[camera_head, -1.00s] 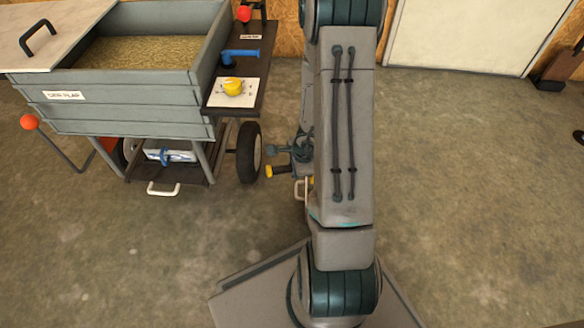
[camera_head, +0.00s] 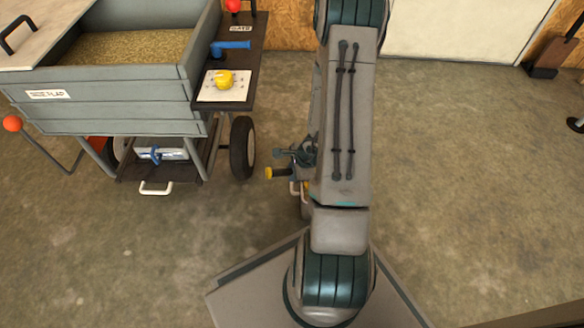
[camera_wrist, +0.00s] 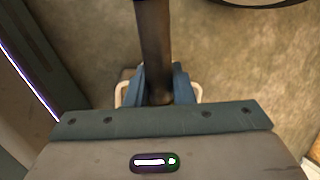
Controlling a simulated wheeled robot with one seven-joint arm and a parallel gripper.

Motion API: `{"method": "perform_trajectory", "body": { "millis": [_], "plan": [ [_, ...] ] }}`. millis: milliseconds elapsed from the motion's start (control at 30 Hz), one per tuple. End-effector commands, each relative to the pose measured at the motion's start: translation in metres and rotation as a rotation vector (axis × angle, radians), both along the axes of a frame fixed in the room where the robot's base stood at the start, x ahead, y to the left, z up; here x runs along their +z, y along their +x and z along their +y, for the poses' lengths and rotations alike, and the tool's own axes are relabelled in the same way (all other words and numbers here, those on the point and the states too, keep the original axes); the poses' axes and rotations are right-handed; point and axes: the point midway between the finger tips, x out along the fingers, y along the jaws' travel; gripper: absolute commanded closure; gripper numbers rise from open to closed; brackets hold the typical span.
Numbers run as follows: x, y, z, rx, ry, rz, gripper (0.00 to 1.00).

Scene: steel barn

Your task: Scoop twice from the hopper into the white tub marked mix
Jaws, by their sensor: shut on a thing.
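The hopper (camera_head: 105,95) is a grey slatted bin on a wheeled cart at upper left, holding loose yellowish-brown feed (camera_head: 125,48). My gripper (camera_head: 292,158) is right of the cart, partly hidden by my arm. In the wrist view the dark handle (camera_wrist: 153,45) runs between the blue fingers. White loops show on both sides of the fingers; I cannot tell what they belong to. The scoop's bowl is not clearly visible. I see no white tub marked mix.
A dark side shelf (camera_head: 238,60) on the cart carries a yellow knob (camera_head: 224,79) and a blue lever (camera_head: 231,45). An orange-balled lever (camera_head: 12,123) sticks out at left. A pale lid (camera_head: 50,28) covers part of the hopper.

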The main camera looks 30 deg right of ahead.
Motion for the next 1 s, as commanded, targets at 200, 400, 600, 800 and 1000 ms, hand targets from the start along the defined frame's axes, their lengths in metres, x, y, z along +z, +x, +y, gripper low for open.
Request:
{"method": "perform_trajectory", "body": {
  "millis": [200, 400, 600, 800, 1000],
  "plan": [
    [-0.016, -0.001, -0.003, -0.003, 0.049, -0.012, 0.97],
    [-0.008, -0.001, -0.008, -0.005, 0.113, -0.034, 0.97],
    [0.003, -0.003, -0.011, -0.003, 0.173, -0.046, 0.97],
    [0.007, -0.003, -0.014, -0.002, 0.205, -0.053, 0.97],
    [0.011, -0.004, -0.016, -0.003, 0.237, -0.061, 0.97]
  ]
}}
